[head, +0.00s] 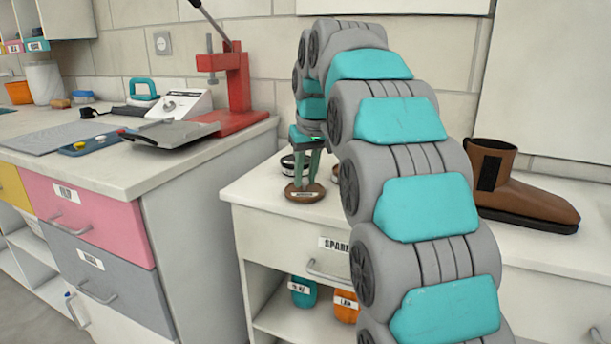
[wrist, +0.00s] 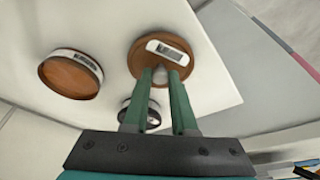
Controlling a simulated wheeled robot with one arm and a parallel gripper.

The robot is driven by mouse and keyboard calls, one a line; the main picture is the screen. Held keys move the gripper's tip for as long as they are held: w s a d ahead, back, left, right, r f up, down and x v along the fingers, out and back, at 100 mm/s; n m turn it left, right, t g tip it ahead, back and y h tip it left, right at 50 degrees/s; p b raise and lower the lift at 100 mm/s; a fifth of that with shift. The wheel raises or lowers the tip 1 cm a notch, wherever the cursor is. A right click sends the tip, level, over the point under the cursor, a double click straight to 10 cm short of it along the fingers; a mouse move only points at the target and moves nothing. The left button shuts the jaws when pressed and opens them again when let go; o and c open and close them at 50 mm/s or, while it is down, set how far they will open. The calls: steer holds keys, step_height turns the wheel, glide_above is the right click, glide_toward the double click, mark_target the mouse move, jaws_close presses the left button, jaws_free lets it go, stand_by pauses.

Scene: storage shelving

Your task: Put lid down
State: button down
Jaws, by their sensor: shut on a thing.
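My gripper (head: 305,182) has green fingers and is shut on the knob of a round brown lid (head: 304,195). In the wrist view the fingertips (wrist: 160,76) meet at the knob, and the lid (wrist: 143,66) has a white label on top. The lid is at the left end of the white counter (head: 258,196), near its edge; I cannot tell whether it touches the surface. An open round container (wrist: 70,76) with a brown inside and a labelled rim stands apart from the lid. A dark container with a white band (wrist: 126,114) is partly hidden by the fingers.
A brown boot (head: 520,195) stands on the same counter, right of my arm. A gap separates this counter from the left workbench (head: 150,172), which carries a red press (head: 238,85) and a grey-topped device (head: 165,133). Orange and teal containers sit on the shelf below.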

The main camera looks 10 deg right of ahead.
steer(key=shift+f, duration=0.25)
steer(key=c, duration=0.7)
jaws_free()
